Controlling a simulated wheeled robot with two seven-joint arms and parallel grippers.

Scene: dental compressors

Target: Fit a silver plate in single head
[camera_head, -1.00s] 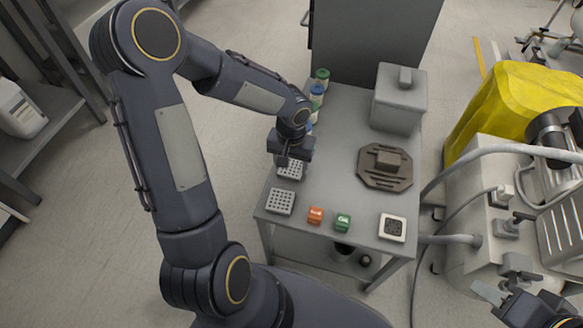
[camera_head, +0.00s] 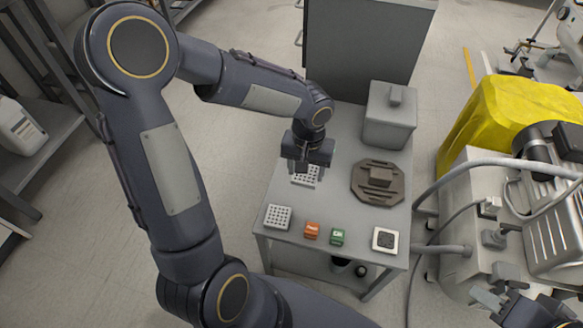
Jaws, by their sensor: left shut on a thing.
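My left gripper (camera_head: 304,163) points down over the left part of the grey table and is shut on a small silver plate (camera_head: 307,178) with rows of dark holes. The gripper hides the plate's far edge, and I cannot tell how high it is above the table. A similar plate (camera_head: 277,217) lies flat near the table's front left corner. Grey compressor machinery (camera_head: 476,212) stands to the right; I cannot tell which part is the single head. My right gripper (camera_head: 488,297) is partly in view beside it at lower right, with its opening unclear.
A hose (camera_head: 443,190) runs between table and machine. A yellow cover (camera_head: 510,115) lies behind.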

